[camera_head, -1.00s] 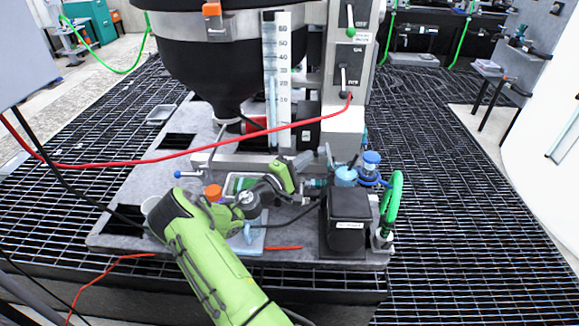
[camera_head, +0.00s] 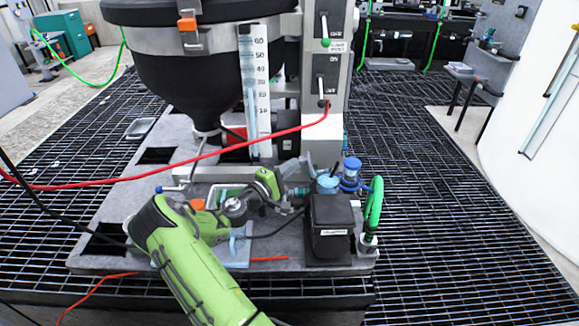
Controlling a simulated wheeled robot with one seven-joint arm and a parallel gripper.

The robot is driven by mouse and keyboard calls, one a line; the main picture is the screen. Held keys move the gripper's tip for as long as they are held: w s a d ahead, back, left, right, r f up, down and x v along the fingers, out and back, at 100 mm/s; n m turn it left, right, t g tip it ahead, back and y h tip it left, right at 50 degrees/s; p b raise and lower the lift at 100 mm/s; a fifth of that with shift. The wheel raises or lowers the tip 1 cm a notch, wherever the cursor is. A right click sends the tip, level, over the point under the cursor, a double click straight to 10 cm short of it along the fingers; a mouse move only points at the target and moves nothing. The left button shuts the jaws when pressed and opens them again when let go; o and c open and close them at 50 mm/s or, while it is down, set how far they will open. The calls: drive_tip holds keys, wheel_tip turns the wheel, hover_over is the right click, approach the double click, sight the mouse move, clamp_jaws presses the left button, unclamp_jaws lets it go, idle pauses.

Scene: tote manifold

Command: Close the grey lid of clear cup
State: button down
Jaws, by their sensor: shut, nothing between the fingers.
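My green arm reaches over the grey platform from the bottom of the head view. My gripper (camera_head: 297,164) looks small and grey, beyond the green wrist, and seems shut with nothing in it. A light-blue-looking cup (camera_head: 328,184) stands just right of it, beside a black box. I take it for the clear cup, but cannot be sure. A thin grey piece (camera_head: 309,167) rises at the cup's left side, close to the fingertips, and may be the raised lid. Whether the fingers touch it is too small to tell.
A blue-capped fitting (camera_head: 351,172) stands right behind the cup. A black box (camera_head: 330,225) and a green hose loop (camera_head: 374,205) are in front and to the right. A red hose (camera_head: 250,143) crosses above. A black hopper (camera_head: 190,65) stands behind, left.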

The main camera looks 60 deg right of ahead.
drive_tip(key=shift+s+r, duration=0.1)
drive_tip(key=shift+r, duration=0.1)
drive_tip(key=s+d+r+m+t+y+p, duration=0.1)
drive_tip(key=p, duration=0.1)
drive_tip(key=s+d+r+m+t+y+p, duration=0.1)
drive_tip(key=s+m+y+p, duration=0.1)
drive_tip(key=s+r+m+y+p, duration=0.1)
drive_tip(key=s+m+y+p, duration=0.1)
drive_tip(key=shift+s+d+r+t, duration=0.2)
drive_tip(key=shift+d+r+t, duration=0.05)
drive_tip(key=shift+d+t, duration=0.15)
drive_tip(key=s+d+f+m+t+y+b, duration=0.4)
drive_tip(key=s+t, duration=0.1)
drive_tip(key=s, duration=0.2)
drive_tip(key=shift+s, duration=0.4)
idle(0.4)
idle(0.4)
